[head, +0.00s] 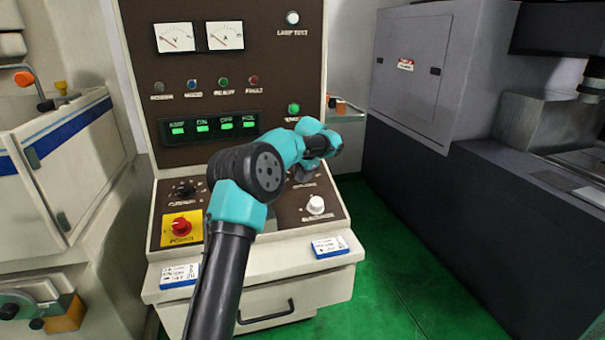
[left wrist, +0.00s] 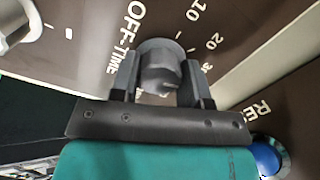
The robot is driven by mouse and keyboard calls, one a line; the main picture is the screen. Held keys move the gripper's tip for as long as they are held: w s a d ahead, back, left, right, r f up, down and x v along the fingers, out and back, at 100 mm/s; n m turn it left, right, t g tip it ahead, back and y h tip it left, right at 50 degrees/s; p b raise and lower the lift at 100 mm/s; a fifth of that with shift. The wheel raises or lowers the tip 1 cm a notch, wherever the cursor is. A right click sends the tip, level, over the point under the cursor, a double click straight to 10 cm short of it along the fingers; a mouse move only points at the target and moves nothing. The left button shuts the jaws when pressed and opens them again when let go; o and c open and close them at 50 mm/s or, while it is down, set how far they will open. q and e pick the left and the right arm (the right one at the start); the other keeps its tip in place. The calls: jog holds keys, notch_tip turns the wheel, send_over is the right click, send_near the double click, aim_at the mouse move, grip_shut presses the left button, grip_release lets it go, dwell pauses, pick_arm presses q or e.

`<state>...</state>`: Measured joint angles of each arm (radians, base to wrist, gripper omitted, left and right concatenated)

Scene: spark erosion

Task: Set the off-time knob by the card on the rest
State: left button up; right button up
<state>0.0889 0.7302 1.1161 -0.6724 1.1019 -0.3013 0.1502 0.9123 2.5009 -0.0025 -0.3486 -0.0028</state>
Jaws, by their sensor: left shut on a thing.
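The off-time knob (left wrist: 160,60) is a grey round knob on the brown panel in the left wrist view. White OFF-TIME lettering and a scale with 10, 20 and a partly covered number lie around it. My left gripper (left wrist: 160,80) is shut on the knob, one finger on each side. In the head view my left arm covers the knob and most of the gripper. Two blue-edged white cards lie on the cream rest (head: 250,262): a left card (head: 180,275) and a right card (head: 329,247). Their print is too small to read surely. My right gripper is not in view.
A black knob (head: 185,189), a red power knob (head: 181,226) on yellow and a white knob (head: 316,204) sit on the sloping panel. A blue button (left wrist: 268,157) is near the gripper. Grey machinery (head: 460,190) stands at right, beyond green floor.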

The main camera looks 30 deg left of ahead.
pick_arm(q)
jog(key=n, duration=0.4)
jog(key=shift+f+n, duration=0.3)
jog(key=shift+f, duration=0.05)
jog(key=n, duration=0.3)
jog(key=shift+d+n, duration=0.1)
jog(key=shift+n, duration=0.3)
jog(key=n, duration=0.4)
jog(key=shift+n+h, duration=0.3)
jog(key=shift+n, duration=1.5)
jog(key=o, duration=0.9)
jog(key=shift+o, duration=0.2)
jog(key=shift+r, duration=0.2)
